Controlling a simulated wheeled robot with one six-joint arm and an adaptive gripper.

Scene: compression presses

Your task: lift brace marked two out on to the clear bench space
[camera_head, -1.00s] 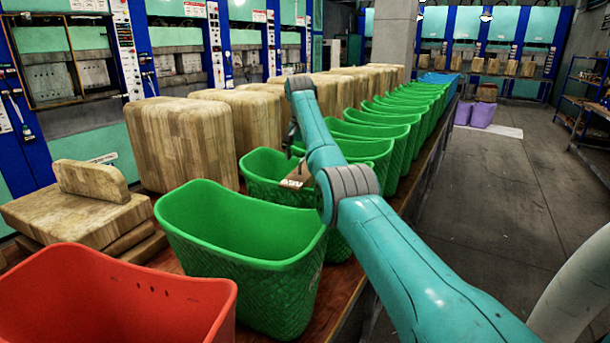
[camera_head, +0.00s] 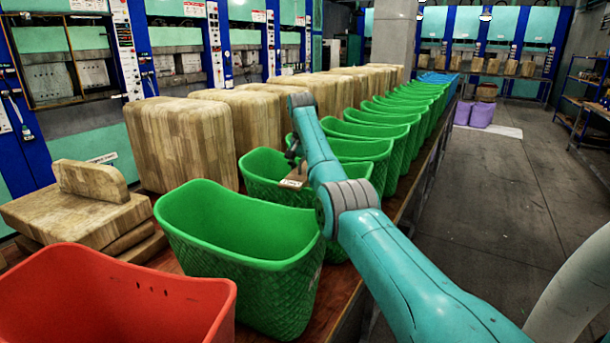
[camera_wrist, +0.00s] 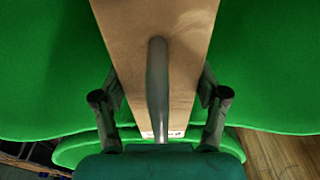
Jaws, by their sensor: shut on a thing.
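My gripper (camera_wrist: 160,100) has its two fingers against both sides of a brown brace (camera_wrist: 190,60), shut on it. A grey rod runs along the middle of the brace in the wrist view. In the head view the brace (camera_head: 294,181) shows as a small brown piece with a white label, over the second green bin (camera_head: 258,187). The label's mark is too small to read. I cannot tell whether the brace's lower part is inside the bin or above it. My arm hides part of that bin.
A nearer green bin (camera_head: 240,262) and a red bin (camera_head: 190,300) stand in front. Green bins run in a row to the back. Large wooden blocks (camera_head: 180,140) stand behind them, and stacked boards (camera_head: 75,215) lie at left. A strip of brown bench (camera_head: 335,296) shows beside the bins.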

